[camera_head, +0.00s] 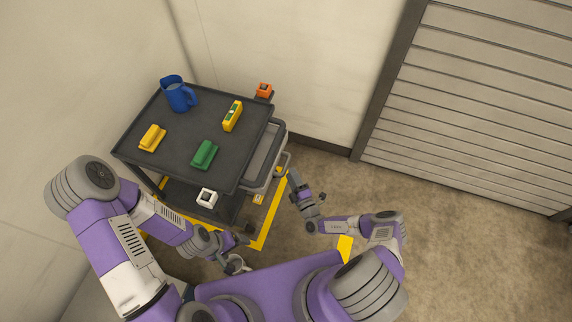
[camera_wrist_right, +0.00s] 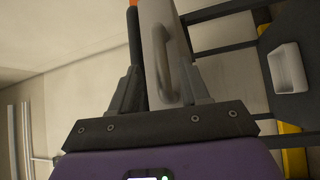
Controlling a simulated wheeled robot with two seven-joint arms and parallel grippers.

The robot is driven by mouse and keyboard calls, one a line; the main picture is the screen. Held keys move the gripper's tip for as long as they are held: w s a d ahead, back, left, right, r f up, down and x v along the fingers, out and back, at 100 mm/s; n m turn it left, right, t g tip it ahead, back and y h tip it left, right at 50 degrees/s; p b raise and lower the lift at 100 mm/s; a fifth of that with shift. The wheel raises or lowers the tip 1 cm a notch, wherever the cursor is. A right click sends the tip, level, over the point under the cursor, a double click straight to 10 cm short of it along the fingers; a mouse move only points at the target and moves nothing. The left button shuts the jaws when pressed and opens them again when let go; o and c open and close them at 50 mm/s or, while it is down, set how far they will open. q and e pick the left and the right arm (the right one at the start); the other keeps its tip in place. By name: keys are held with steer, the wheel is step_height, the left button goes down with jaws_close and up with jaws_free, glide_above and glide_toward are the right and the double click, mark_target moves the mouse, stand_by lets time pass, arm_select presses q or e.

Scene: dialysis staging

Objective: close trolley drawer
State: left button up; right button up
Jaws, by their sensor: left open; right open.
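The dark grey trolley (camera_head: 150,125) stands by the wall at the left of the head view. Its light grey drawer (camera_head: 264,158) sticks out from the right side, open at the top. The drawer handle (camera_head: 284,163) is on its outer face. My right gripper (camera_head: 293,180) is open just beside the handle. In the right wrist view, the grey handle (camera_wrist_right: 166,66) shows between the two open fingers (camera_wrist_right: 162,88); I cannot tell whether they touch it. My left gripper (camera_head: 242,250) is open and low, near the trolley's front corner, away from the drawer.
On the trolley top are a blue jug (camera_head: 178,94), yellow blocks (camera_head: 152,138) (camera_head: 232,116) and a green block (camera_head: 204,154). Floor at the right is clear, before a slatted shutter (camera_head: 470,100).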

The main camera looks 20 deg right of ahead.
mark_target(286, 164)
steer(key=shift+b+x, duration=0.5)
steer(key=shift+x, duration=2.2)
steer(key=shift+a, duration=0.1)
jaws_close()
